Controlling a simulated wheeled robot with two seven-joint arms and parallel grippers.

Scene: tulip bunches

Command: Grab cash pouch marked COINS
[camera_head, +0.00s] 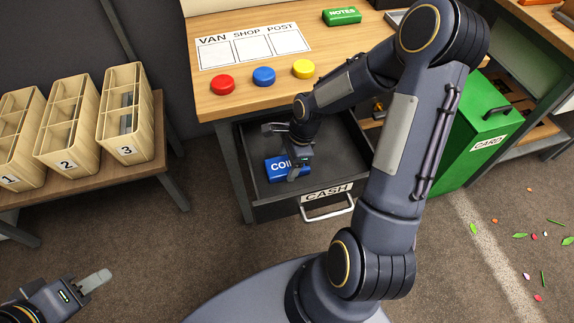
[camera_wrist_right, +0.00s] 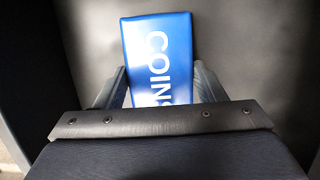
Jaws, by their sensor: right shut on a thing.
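The blue pouch marked COINS (camera_head: 280,169) lies in the open CASH drawer (camera_head: 262,211). My right gripper (camera_head: 296,166) reaches down into the drawer and is shut on the pouch. In the right wrist view the pouch (camera_wrist_right: 158,50) shows between the two fingers (camera_wrist_right: 160,90), its lower end hidden behind the gripper body. The pouch appears to be at the drawer floor; I cannot tell if it is clear of it. My left gripper (camera_head: 97,282) is at the lower left, over the floor and away from the drawer; its finger gap cannot be made out.
The wooden counter (camera_head: 215,100) above holds red, blue and yellow buttons and a green NOTES pouch (camera_head: 342,16). A green CARD box (camera_head: 480,130) stands right. Numbered wooden bins (camera_head: 125,120) stand left.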

